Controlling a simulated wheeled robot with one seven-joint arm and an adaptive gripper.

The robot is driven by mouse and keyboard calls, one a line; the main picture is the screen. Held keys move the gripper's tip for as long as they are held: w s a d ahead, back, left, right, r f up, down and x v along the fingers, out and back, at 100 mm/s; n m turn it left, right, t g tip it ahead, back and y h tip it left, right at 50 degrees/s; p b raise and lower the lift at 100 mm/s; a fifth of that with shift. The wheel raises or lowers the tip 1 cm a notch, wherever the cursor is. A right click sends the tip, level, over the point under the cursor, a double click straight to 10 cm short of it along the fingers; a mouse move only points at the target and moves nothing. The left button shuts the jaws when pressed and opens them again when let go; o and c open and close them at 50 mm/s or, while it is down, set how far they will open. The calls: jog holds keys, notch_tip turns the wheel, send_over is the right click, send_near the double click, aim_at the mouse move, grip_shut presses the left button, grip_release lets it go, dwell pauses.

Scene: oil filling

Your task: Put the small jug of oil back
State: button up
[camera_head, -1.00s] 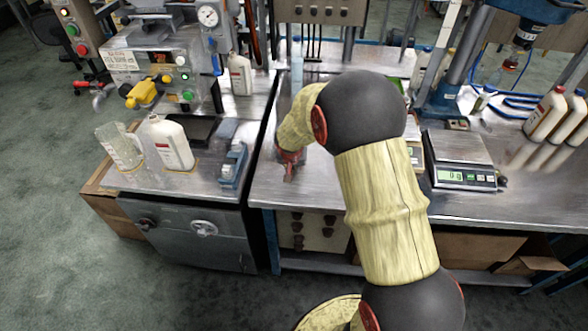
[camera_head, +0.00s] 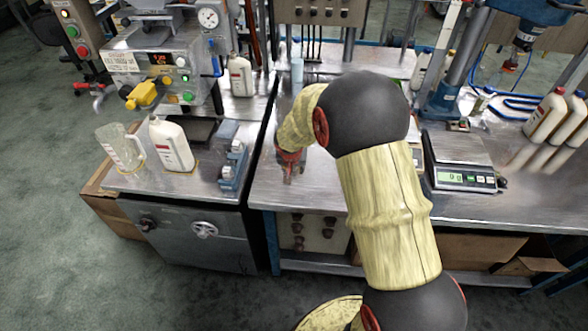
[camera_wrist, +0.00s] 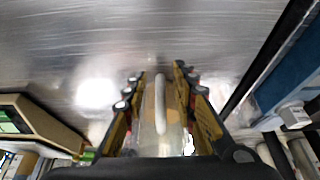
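My gripper (camera_wrist: 158,85) is in the wrist view with one finger on each side of a clear, slightly yellowish small jug (camera_wrist: 150,140). A pale rounded strip, which looks like its handle, runs between the fingers, and they seem closed on the jug. The metal bench top fills the view beyond the fingertips. I cannot tell whether the jug touches the bench.
A larger clear jug (camera_head: 121,149) and a white bottle (camera_head: 171,146) stand on the left cabinet. A blue holder (camera_head: 233,166) is beside them. A digital scale (camera_head: 462,162) and pale bottles (camera_head: 545,114) are on the right. Another white bottle (camera_head: 240,76) stands farther back.

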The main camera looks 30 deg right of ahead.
jog(key=s+a+r+p, duration=0.1)
jog(key=s+a+r, duration=0.15)
jog(key=r, duration=0.35)
jog(key=s+a+r+n+p, duration=0.1)
jog(key=s+r, duration=0.2)
jog(key=r, duration=0.4)
jog(key=s+a+r+p, duration=0.1)
jog(key=s+a+r, duration=0.15)
jog(key=r, duration=0.35)
jog(key=s+a+r+n+y, duration=0.1)
jog(key=s+a+r+n, duration=0.2)
jog(key=s, duration=0.9)
jog(key=s+a+r+n+t+y, duration=0.1)
jog(key=s+a+r+n, duration=0.1)
jog(key=s+a+r, duration=0.3)
jog(key=s+r, duration=0.3)
jog(key=s, duration=0.3)
jog(key=shift+s+a+n+t+y, duration=0.25)
jog(key=shift+s+n+t+y, duration=0.05)
jog(key=shift+s+n, duration=0.1)
jog(key=shift+d+r, duration=0.1)
